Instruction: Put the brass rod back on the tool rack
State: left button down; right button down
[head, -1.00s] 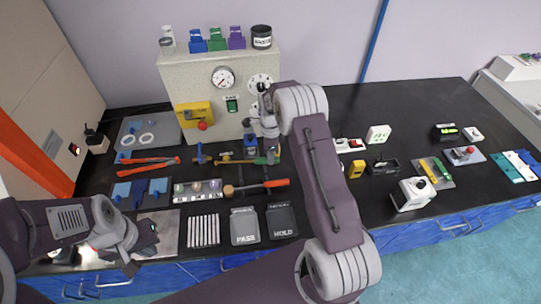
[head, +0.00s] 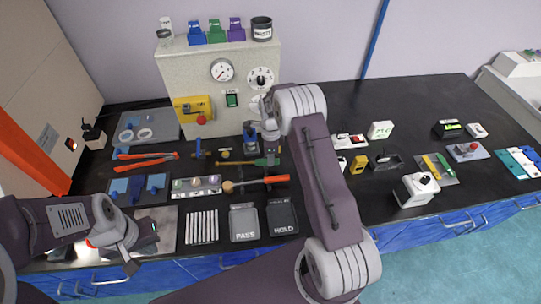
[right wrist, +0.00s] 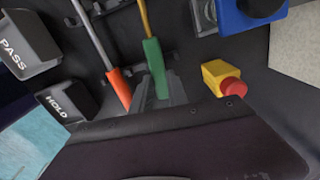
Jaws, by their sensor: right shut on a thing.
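A tool with a green handle (head: 270,161) and a thin brass-coloured shaft (head: 236,162) lies across the middle of the bench. I take it for the brass rod. In the right wrist view its green handle (right wrist: 154,66) is between the fingers of my right gripper (right wrist: 160,92), which is shut on it. In the head view my right gripper (head: 268,138) is partly hidden by its own arm. My left gripper (head: 143,248) is at the front left, over a metal plate; its jaw opening is unclear. I cannot make out the tool rack clearly.
An orange-handled tool (head: 277,179) lies close in front of the green handle. PASS (head: 243,236) and HOLD (head: 281,231) trays stand nearer the front. The beige machine (head: 221,70) stands behind. A yellow block with a red knob (right wrist: 222,78) is beside the right gripper.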

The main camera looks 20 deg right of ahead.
jog(key=shift+f, duration=0.6)
jog(key=shift+c, duration=1)
grip_release()
jog(key=shift+r, duration=0.1)
notch_tip(320, 180, up, 9)
jog(key=shift+b, duration=0.5)
